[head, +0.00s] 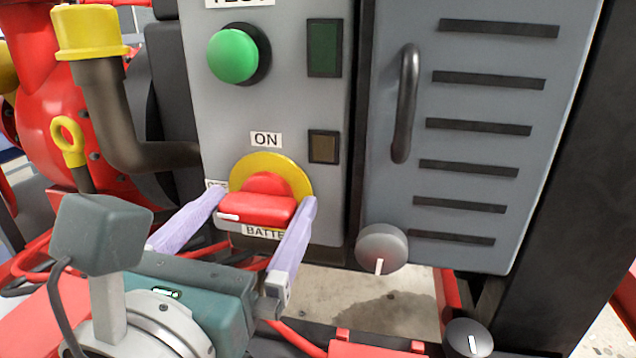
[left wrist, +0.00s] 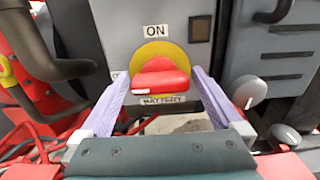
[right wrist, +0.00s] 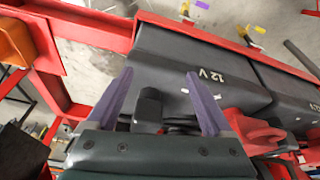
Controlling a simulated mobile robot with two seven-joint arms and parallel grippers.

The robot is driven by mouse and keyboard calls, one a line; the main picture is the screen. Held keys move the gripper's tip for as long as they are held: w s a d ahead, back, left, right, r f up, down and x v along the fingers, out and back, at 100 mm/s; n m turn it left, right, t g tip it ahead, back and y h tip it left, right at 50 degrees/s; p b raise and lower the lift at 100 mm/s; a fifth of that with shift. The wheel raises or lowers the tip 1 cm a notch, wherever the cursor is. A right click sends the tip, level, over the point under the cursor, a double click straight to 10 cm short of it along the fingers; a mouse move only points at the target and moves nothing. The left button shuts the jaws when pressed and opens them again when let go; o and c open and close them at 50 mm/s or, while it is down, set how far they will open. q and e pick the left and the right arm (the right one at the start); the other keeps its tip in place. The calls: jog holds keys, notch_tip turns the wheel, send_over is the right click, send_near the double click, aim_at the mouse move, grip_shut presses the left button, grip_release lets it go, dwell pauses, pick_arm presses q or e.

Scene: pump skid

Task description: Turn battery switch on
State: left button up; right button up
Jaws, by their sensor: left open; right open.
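The battery switch is a red handle (head: 256,208) on a yellow round plate (head: 292,172), on the grey panel under an ON label (head: 265,140). The handle lies sideways, with a white mark at its left end, near a partly covered label. A BATTERY label sits below it. My left gripper (head: 262,203) is open, its two lilac fingers on either side of the handle; the left wrist view shows the red handle (left wrist: 160,80) between the fingers. I cannot tell whether they touch it. My right gripper (right wrist: 158,82) is open above dark 12 V batteries (right wrist: 195,68).
A green button (head: 232,55) is above the switch. A grey cabinet door with a dark handle (head: 405,103) and a grey knob (head: 381,246) is to the right. A dark pipe with a yellow cap (head: 90,32) and a yellow ring (head: 68,138) stand at left.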

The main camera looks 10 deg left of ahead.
pick_arm(q)
jog(key=shift+s, duration=0.2)
jog(key=shift+c, duration=0.2)
jog(key=c, duration=1)
pick_arm(e)
jog(key=shift+s+a, duration=0.1)
jog(key=shift+s, duration=0.25)
